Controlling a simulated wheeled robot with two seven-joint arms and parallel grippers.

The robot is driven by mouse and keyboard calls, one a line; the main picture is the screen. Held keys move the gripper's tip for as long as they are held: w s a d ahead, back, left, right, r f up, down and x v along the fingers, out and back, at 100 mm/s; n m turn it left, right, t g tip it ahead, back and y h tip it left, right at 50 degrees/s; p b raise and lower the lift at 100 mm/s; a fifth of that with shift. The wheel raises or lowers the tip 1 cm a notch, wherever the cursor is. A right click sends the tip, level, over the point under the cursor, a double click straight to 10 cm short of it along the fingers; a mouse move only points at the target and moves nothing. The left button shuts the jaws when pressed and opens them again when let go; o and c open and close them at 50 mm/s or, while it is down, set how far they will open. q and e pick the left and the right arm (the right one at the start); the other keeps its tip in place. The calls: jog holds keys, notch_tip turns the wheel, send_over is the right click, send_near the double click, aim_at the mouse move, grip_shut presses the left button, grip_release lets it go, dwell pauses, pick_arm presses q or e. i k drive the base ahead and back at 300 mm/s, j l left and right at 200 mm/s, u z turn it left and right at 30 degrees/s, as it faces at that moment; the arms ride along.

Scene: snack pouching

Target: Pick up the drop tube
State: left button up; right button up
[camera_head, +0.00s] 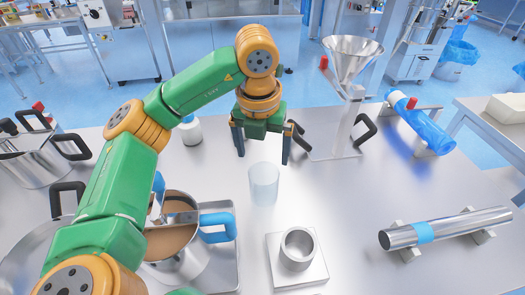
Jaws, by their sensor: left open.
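The drop tube, seemingly the long shiny metal tube (460,225) with a blue band (424,232), lies on its side on two small supports (407,254) at the right of the table. My left gripper (263,157) points down over the middle of the table, fingers apart and nothing between them. It is well to the left of the tube and farther back, just behind a translucent cylinder (264,188). The two do not clearly touch. My right gripper is not in view.
A metal ring on a square plate (297,279) stands front centre. A funnel (352,58) on a stand and a blue roll (421,124) are at the back right. The table between ring and tube is clear.

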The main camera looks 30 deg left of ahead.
aim_at(409, 235)
jog(key=k+l, duration=1.1)
jog(key=k, duration=0.25)
